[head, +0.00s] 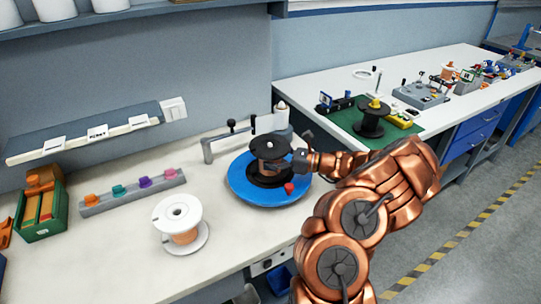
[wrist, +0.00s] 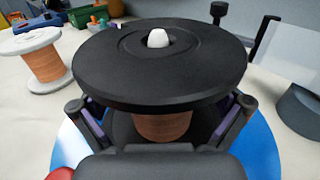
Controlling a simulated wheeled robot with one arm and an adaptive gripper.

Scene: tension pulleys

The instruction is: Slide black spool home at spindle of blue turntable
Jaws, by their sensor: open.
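The black spool (wrist: 160,72), wound with copper-coloured wire, is on the blue turntable (wrist: 262,150). The spindle's white tip (wrist: 157,38) pokes up through the hole in the spool's top flange. In the head view the spool (head: 268,148) stands about upright over the middle of the blue turntable (head: 240,186). My gripper (head: 298,162) is at its right side. In the wrist view the fingers of my gripper (wrist: 161,118) stand apart on either side of the wound core, below the top flange. The spool's underside is mostly hidden.
A white spool (head: 178,213) of copper wire stands left of the turntable. A rack of coloured clips (head: 130,190) and a green bin (head: 42,218) are further left. A grey bracket (head: 240,138) stands close behind the turntable. Another black spool (head: 371,122) is on the green mat.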

